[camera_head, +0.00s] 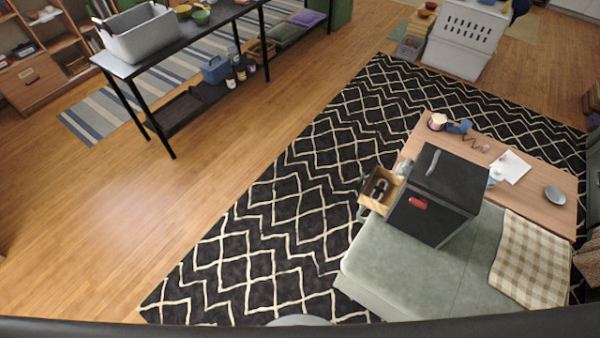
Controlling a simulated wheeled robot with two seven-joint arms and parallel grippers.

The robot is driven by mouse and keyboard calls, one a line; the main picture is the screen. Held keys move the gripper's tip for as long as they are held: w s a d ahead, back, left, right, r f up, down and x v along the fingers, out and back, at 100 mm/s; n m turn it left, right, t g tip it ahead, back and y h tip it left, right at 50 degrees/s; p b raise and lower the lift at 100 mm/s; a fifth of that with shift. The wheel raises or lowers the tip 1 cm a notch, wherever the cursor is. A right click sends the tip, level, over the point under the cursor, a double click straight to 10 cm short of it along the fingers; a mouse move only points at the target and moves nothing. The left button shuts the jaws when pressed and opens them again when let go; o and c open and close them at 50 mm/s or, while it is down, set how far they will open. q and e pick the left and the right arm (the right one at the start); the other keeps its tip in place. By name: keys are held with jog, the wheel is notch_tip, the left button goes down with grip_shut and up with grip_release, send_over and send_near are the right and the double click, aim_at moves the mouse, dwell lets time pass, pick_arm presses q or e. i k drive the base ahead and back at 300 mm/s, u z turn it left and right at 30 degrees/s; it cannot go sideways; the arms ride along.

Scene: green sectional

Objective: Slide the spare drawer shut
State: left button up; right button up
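A black cabinet (430,218) stands at the right, at the edge between the green sectional and a wooden table. One small wooden drawer (370,200) sticks out open from its left side, with dark items lying in it. I cannot tell from any label whether it is the spare drawer. A red object (418,203) shows on the cabinet's near face. Neither of my grippers is in view.
The green sectional seat (400,268) lies in front of the cabinet, with a checked blanket (532,258) at its right. The wooden table (535,200) holds several small things. The patterned rug (290,215) and wood floor to the left are clear.

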aim_at(395, 181)
jog(key=u, duration=1.15)
jog(key=i, duration=0.65)
jog(key=z, duration=0.65)
jog(key=i, duration=0.8)
jog(key=z, duration=2.2)
